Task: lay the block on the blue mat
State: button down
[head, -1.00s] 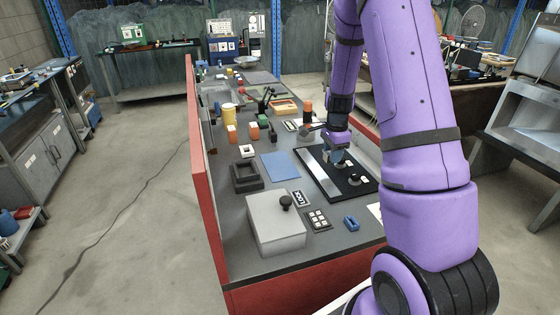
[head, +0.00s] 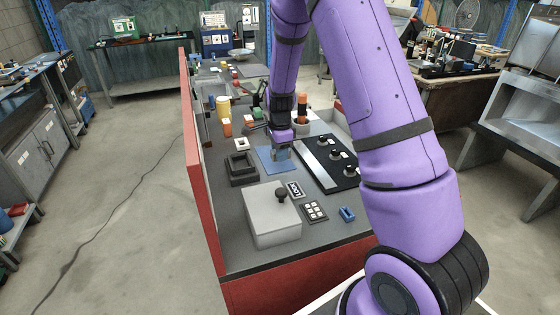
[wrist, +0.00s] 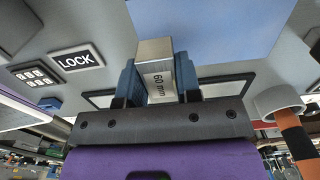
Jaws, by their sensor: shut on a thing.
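My gripper (head: 280,155) is shut on the block (wrist: 156,68), a pale grey bar marked "60 mm" held between blue fingers in the wrist view. The blue mat (head: 265,162) lies flat on the grey bench, and my gripper is over it in the head view, hiding part of it. The mat also shows in the wrist view (wrist: 230,30), just beyond the block's end. I cannot tell whether the block touches the mat. In the head view the block is mostly hidden by the fingers.
A black tray (head: 313,160) with several knob-like pieces lies right of the mat. A dark square frame (head: 241,169) stands left of it. A grey box with a black knob (head: 270,222), a LOCK plate (head: 295,189) and a keypad (head: 314,211) are nearer.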

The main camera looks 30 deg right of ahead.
aim_at(280, 167)
jog(key=shift+f, duration=1.7)
jog(key=shift+f, duration=0.1)
jog(key=c, duration=0.8)
grip_release()
